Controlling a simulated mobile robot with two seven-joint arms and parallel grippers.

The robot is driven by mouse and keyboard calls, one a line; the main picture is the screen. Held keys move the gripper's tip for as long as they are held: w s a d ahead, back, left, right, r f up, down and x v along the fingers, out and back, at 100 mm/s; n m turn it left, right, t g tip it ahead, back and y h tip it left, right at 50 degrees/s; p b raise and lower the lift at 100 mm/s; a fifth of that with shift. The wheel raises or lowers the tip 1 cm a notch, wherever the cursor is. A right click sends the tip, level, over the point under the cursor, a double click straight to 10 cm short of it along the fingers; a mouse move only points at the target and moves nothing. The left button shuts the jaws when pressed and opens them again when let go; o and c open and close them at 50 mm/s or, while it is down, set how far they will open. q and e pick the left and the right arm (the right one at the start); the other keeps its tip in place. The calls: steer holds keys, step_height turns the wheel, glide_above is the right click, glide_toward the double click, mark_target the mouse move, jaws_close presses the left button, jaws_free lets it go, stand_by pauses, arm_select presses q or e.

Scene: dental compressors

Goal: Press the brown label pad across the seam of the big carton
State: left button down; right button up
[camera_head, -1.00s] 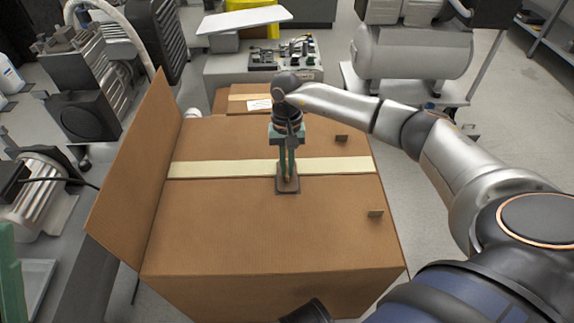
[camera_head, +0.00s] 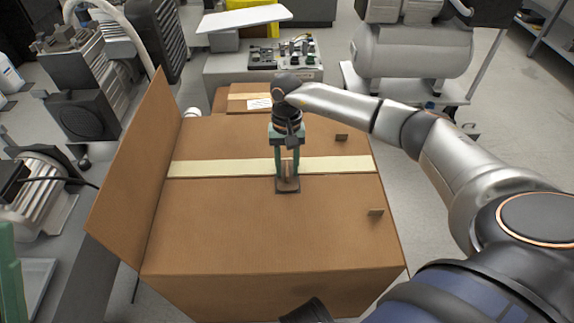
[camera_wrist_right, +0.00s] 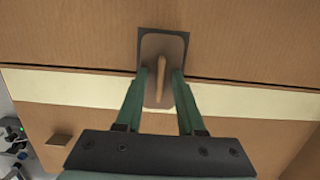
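The big carton (camera_head: 265,238) stands in the middle of the head view, with a pale tape strip (camera_head: 222,168) across its top. The brown label pad (camera_head: 288,187), a dark-edged plate with an upright grip, lies flat on the top. In the right wrist view the pad (camera_wrist_right: 174,50) crosses the dark seam line (camera_wrist_right: 90,73) and overlaps the tape. My right gripper (camera_head: 287,178) is open, its green fingers on either side of the grip with gaps; it also shows in the wrist view (camera_wrist_right: 159,74). A green part at the left edge, apparently my left gripper (camera_head: 10,275), is cut off.
A raised carton flap (camera_head: 135,175) stands at the left. Two small brown tabs (camera_head: 375,212) sit on the carton's right side. A smaller box (camera_head: 248,98) and a control panel unit (camera_head: 265,68) are behind. A grey tank (camera_head: 412,50) stands at the back right.

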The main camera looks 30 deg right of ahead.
mark_target(287, 162)
step_height(287, 162, up, 12)
steer(key=w+d+p, duration=0.1)
steer(key=p, duration=0.2)
steer(key=shift+w+r, duration=0.2)
steer(key=shift+w, duration=0.15)
